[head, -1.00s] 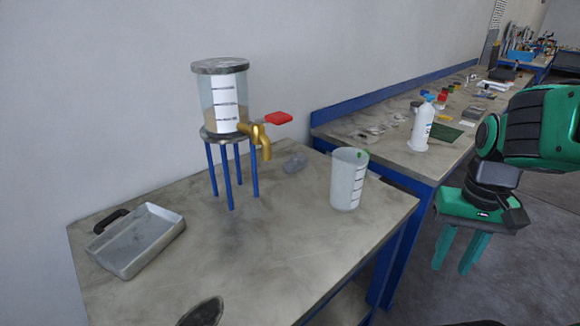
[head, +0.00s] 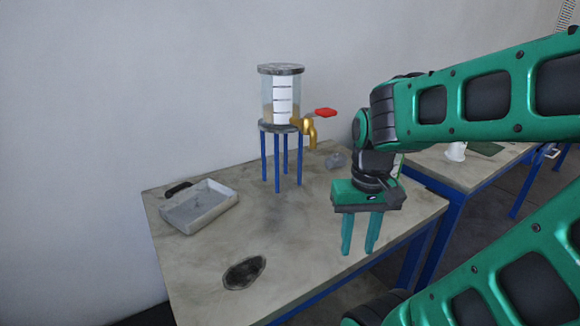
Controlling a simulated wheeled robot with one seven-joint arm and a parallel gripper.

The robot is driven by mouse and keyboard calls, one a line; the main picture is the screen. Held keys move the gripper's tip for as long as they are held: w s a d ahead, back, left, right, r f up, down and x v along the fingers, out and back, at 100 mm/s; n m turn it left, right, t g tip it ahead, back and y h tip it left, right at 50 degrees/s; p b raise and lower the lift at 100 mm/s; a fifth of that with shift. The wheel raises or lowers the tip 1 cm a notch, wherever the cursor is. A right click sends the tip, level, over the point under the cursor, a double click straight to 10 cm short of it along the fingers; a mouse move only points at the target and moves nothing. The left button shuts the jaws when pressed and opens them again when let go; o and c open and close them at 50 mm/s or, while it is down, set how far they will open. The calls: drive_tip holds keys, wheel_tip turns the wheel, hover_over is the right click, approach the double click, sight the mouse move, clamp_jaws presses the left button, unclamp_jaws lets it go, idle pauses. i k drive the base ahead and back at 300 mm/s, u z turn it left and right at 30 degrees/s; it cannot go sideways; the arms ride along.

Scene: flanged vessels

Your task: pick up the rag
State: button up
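My gripper (head: 358,249) points down over the right part of this bench, lower in the picture and to the right of the grey item. Its two green fingers are apart with nothing between them. The gripper and the grey item are not touching.
A clear vessel (head: 281,98) with a brass tap (head: 309,130) and red handle stands on the blue-legged stand (head: 281,160). A metal pan (head: 200,207) lies at left, and a dark oval (head: 244,272) in front. The beaker seen earlier is hidden behind my arm.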

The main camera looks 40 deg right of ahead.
sight(337, 160)
drive_tip(key=u, duration=2.2)
drive_tip(key=k, duration=1.75)
drive_tip(key=z, duration=2.25)
drive_tip(key=i, duration=0.6)
drive_tip(key=z, duration=0.1)
